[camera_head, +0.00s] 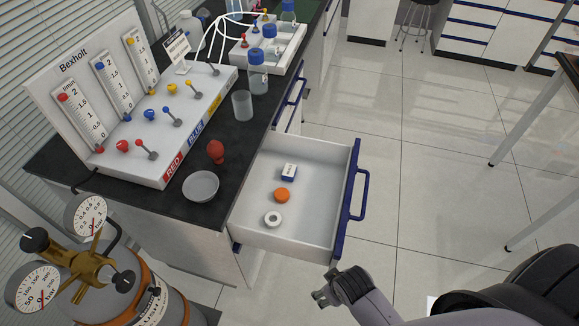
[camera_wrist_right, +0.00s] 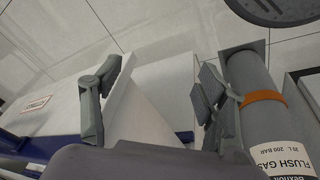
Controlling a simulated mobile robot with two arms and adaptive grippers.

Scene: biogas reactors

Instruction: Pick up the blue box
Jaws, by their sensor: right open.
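The blue box cannot be made out in the wrist view. My left gripper is not in view.
The drawer's blue handle (camera_head: 360,194) sticks out to the right. The black counter (camera_head: 232,163) above holds a beaker (camera_head: 242,105), a dish (camera_head: 201,186) and a valve panel. A flush gas cylinder (camera_head: 155,300) stands at lower left.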

